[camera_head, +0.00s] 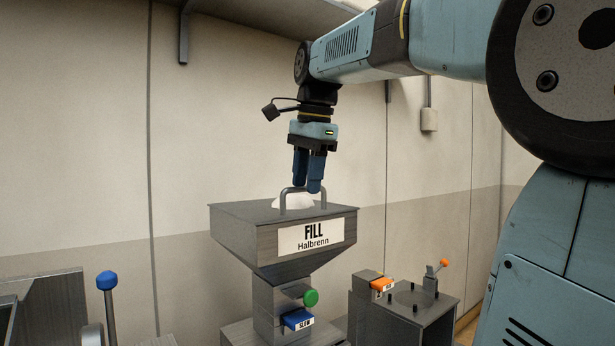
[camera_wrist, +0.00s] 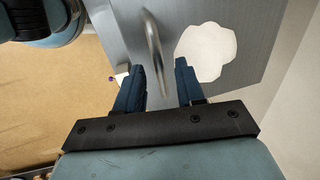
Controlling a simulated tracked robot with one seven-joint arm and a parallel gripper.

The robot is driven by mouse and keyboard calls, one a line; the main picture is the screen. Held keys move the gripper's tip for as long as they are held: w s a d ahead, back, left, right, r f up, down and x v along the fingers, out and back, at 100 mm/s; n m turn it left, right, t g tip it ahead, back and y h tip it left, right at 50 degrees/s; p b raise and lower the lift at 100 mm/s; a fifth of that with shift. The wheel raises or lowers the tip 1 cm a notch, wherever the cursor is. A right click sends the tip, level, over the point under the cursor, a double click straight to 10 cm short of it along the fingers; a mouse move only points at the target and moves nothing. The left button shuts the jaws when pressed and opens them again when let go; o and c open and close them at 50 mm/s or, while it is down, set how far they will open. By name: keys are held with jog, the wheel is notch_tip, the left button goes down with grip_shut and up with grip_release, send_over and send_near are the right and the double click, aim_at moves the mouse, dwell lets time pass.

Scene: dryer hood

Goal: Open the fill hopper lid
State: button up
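The fill hopper (camera_head: 245,235) is a grey metal funnel-shaped box with a white label reading "FILL Halbrenn". Its flat lid (camera_head: 240,208) lies level on top. An arched metal handle (camera_head: 283,200) stands on the lid, and it also shows in the wrist view (camera_wrist: 154,45). My gripper (camera_head: 307,188) points down just above the handle. In the wrist view its two blue fingers (camera_wrist: 161,75) are apart, with the handle bar in line with the gap between them. The gripper is open and empty. I cannot tell whether the fingertips touch the handle.
A white patch or heap (camera_wrist: 207,52) lies on the lid beside the handle. Below the hopper are a green knob (camera_head: 311,298) and a blue tab (camera_head: 297,320). An orange-knobbed lever (camera_head: 443,263) stands at right, a blue-knobbed lever (camera_head: 107,281) at left. A wall stands behind.

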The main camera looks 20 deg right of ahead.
grip_shut()
dwell(0.6)
